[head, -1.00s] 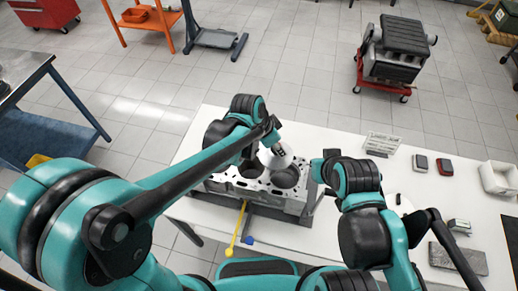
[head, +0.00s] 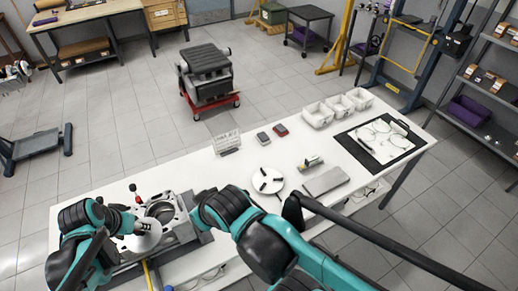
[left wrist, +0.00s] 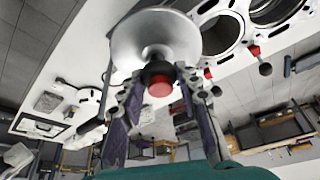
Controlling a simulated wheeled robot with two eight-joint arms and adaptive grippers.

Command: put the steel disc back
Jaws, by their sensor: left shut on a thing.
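The steel disc (head: 143,236) is pale and shiny, held tilted by my left gripper (head: 122,222) beside and over the near left part of the engine block. In the left wrist view the disc (left wrist: 155,38) shows its rounded underside and stem, and the fingers (left wrist: 160,95) are shut around its black and red knob. The engine block (head: 185,205) with open round bores lies on the white table; its bores also show in the left wrist view (left wrist: 222,35). My right arm's end is over the block's right side; its fingers cannot be made out.
A round white plate with dark pads (head: 267,181) lies on the table (head: 235,175). Near it are a grey slab (head: 325,181), small red and grey boxes, a wire rack (head: 227,142), white bins (head: 338,106) and a black board with rings (head: 380,139).

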